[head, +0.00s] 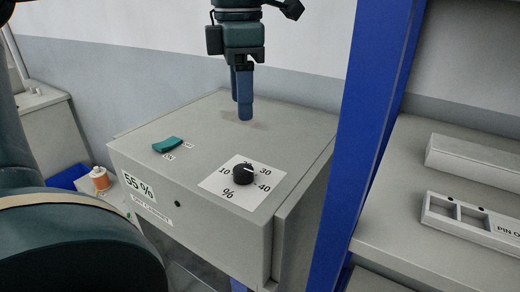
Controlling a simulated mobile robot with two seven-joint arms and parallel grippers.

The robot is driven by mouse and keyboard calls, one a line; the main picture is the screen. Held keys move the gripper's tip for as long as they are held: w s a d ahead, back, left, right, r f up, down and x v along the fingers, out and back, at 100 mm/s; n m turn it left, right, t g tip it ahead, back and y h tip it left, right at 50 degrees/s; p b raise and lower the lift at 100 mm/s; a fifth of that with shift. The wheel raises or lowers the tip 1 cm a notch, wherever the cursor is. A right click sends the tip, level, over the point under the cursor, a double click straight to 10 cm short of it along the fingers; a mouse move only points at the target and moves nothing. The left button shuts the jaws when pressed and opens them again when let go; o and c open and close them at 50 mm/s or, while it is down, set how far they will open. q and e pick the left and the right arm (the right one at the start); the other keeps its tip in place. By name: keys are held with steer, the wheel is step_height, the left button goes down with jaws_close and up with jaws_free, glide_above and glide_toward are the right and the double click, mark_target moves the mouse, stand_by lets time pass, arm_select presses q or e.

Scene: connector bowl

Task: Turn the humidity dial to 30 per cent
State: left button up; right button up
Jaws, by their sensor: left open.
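The humidity dial (243,174) is a black round knob on a white scale plate (222,184) on the grey cabinet's top. The plate shows 10, 30, 40 and a % sign; the mark behind the knob is partly hidden. A light pointer line on the knob seems to face right, roughly towards 30 to 40; its exact setting is too small to tell. My left gripper (244,112) points down over the cabinet top, behind the dial and apart from it. It is open, with nothing seen between its fingers. My right gripper is not in view.
The dry cabinet (275,140) carries a 55 % label (138,186) on its front and a green switch (167,145) on top. A blue post (362,130) stands close at its right. A shelf with grey blocks (470,160) is further right. An orange-and-white spool (99,179) is at left.

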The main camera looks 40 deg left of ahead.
mark_target(243, 168)
arm_select(q)
step_height(243, 168, down, 12)
steer(key=shift+s+r+p, duration=0.15)
steer(key=shift+p, duration=0.2)
steer(key=shift+f, duration=0.6)
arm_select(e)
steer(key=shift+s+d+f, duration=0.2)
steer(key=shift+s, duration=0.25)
arm_select(q)
steer(key=shift+c, duration=0.4)
